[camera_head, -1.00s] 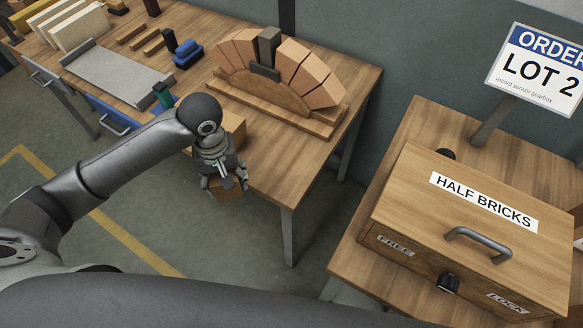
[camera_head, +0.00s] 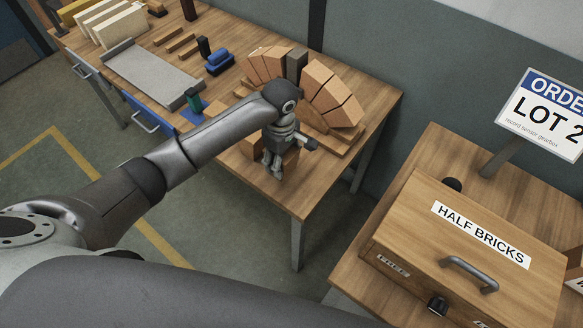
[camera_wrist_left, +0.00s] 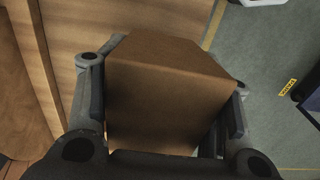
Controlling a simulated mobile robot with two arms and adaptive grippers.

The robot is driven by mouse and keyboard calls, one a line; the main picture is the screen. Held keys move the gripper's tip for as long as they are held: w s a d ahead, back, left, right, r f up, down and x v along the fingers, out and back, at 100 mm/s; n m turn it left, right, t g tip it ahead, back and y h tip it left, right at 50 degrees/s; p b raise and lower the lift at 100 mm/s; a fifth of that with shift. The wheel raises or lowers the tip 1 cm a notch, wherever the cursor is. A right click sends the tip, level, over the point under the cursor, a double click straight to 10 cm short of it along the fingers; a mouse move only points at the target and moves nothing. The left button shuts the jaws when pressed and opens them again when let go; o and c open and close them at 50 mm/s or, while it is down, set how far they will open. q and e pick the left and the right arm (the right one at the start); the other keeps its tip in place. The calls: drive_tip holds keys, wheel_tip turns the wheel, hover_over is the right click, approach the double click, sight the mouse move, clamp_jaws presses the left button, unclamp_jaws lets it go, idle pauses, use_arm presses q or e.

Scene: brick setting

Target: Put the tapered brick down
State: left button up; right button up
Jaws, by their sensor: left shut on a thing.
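The tapered brick (camera_wrist_left: 165,75), a brown block, fills the middle of the left wrist view, between the two fingers of my left gripper (camera_wrist_left: 165,112). In the head view my left gripper (camera_head: 274,166) points down over the front of the wooden table, shut on the brick (camera_head: 291,158), which is partly hidden by the fingers. I cannot tell whether the brick touches the tabletop. An arch of tapered bricks (camera_head: 330,92) with a dark grey block at its top stands just behind the gripper, partly hidden by my arm. My right gripper is not in view.
Another brown block (camera_head: 251,147) lies left of the gripper. A grey tray (camera_head: 150,75), blue object (camera_head: 220,62) and pale slabs (camera_head: 103,24) lie farther left. A HALF BRICKS box (camera_head: 450,245) stands on a separate table at right. Bare tabletop (camera_head: 310,185) lies right of the gripper.

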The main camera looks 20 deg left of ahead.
sight(291, 171)
use_arm(q)
drive_tip(key=shift+w+d+f, duration=0.2)
drive_tip(key=shift+d+f, duration=0.3)
drive_tip(key=shift+f, duration=0.1)
drive_tip(key=shift+w+d+f, duration=0.15)
drive_tip(key=shift+d+f, duration=0.3)
drive_tip(key=shift+f, duration=0.1)
drive_tip(key=f, duration=0.1)
drive_tip(key=f+p, duration=0.1)
drive_tip(key=shift+d+f, duration=0.2)
drive_tip(key=shift+f, duration=0.6)
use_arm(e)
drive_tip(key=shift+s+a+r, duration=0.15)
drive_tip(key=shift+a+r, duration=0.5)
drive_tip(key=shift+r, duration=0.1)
use_arm(q)
drive_tip(key=o, duration=0.8)
drive_tip(key=shift+f, duration=0.15)
drive_tip(key=o, duration=0.4)
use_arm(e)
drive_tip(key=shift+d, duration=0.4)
